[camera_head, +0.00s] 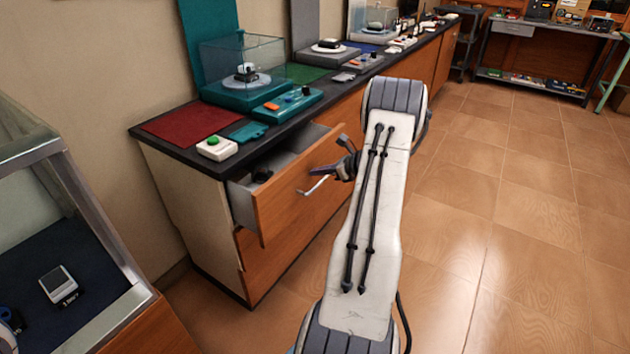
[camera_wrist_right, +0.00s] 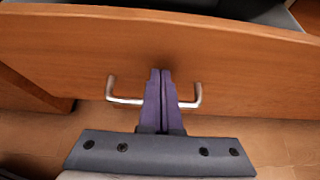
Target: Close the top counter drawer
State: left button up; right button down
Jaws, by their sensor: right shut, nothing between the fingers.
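The top counter drawer (camera_head: 292,181) stands pulled out from the wooden counter, with its grey inside and a dark object in it showing in the head view. Its silver handle (camera_head: 318,186) sits on the front panel. In the right wrist view the drawer front (camera_wrist_right: 230,62) fills the upper part and the handle (camera_wrist_right: 197,97) runs behind my fingers. My right gripper (camera_head: 345,165) is at the drawer front by the handle. Its purple fingers (camera_wrist_right: 161,75) are shut together with nothing between them, overlapping the handle's middle; I cannot tell whether they touch the panel.
The dark countertop (camera_head: 186,153) bears a red mat (camera_head: 190,122), a white box with a green button (camera_head: 216,147) and a teal display case (camera_head: 243,75). A glass case (camera_head: 75,230) stands at the left. Tiled floor (camera_head: 500,230) is clear at the right.

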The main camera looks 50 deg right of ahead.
aim_at(312, 160)
pick_arm(q)
jog(key=shift+a+r, duration=0.1)
jog(key=shift+a, duration=0.1)
pick_arm(e)
jog(key=w+a, duration=0.2)
jog(key=w, duration=1)
pick_arm(q)
jog(key=shift+s, duration=0.1)
pick_arm(e)
jog(key=shift+w+r, duration=0.1)
jog(key=shift+r, duration=0.1)
jog(key=s, duration=0.2)
jog(key=s+d+r, duration=0.1)
jog(key=s, duration=0.2)
jog(key=s+d, duration=0.1)
jog(key=s, duration=0.2)
jog(key=shift+d+r+p, duration=0.1)
jog(key=shift+r+p, duration=0.15)
jog(key=shift+p, duration=0.1)
pick_arm(q)
jog(key=shift+s+d+r+p, duration=0.15)
jog(key=shift+s+r+p, duration=0.15)
jog(key=shift+s+r, duration=0.25)
pick_arm(e)
jog(key=shift+a+v, duration=0.2)
jog(key=shift+v, duration=1.3)
jog(key=shift+a+v, duration=0.2)
jog(key=shift+v, duration=1.3)
